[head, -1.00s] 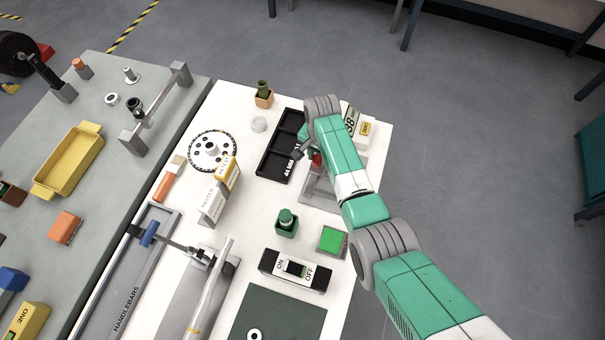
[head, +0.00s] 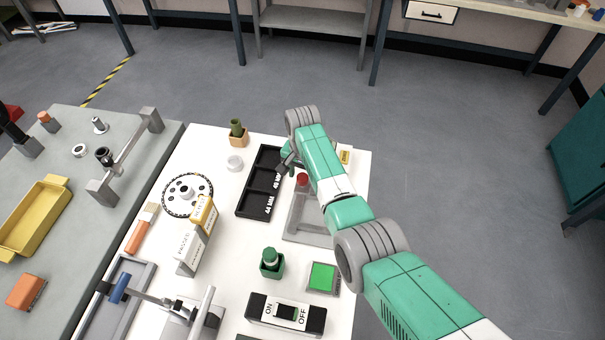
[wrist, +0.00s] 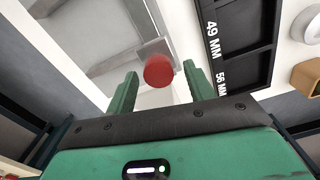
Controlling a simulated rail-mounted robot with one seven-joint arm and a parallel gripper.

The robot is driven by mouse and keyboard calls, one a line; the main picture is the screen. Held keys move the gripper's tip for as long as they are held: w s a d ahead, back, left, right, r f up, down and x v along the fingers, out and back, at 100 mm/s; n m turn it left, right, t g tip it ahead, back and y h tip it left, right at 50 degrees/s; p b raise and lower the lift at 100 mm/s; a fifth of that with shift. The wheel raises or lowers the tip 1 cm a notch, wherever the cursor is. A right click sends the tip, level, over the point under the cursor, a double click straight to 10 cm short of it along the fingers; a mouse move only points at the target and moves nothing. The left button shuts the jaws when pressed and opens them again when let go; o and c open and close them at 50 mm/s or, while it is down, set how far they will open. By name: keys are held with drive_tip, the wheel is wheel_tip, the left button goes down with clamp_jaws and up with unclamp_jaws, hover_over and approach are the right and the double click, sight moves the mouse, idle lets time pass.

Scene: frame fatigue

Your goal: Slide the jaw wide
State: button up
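A grey metal fixture (head: 304,215) with a sliding jaw stands at the right side of the white table. A round red knob (head: 302,180) sits on it, partly beside my arm. In the wrist view the red knob (wrist: 159,71) appears between my two green fingers, with the grey fixture (wrist: 120,62) behind it. My gripper (head: 286,163) is open above the fixture, and it also shows in the wrist view (wrist: 160,82). Gaps show between the knob and both fingers. I cannot tell how far below the fingertips the knob lies. My arm hides part of the fixture.
A black tray (head: 243,206) with millimetre labels lies just left of the fixture. The table's right edge is close to the fixture.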

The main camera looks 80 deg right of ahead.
wheel_tip(320, 180, up, 8)
drive_tip(key=shift+f+p, duration=0.1)
drive_tip(key=shift+p, duration=0.6)
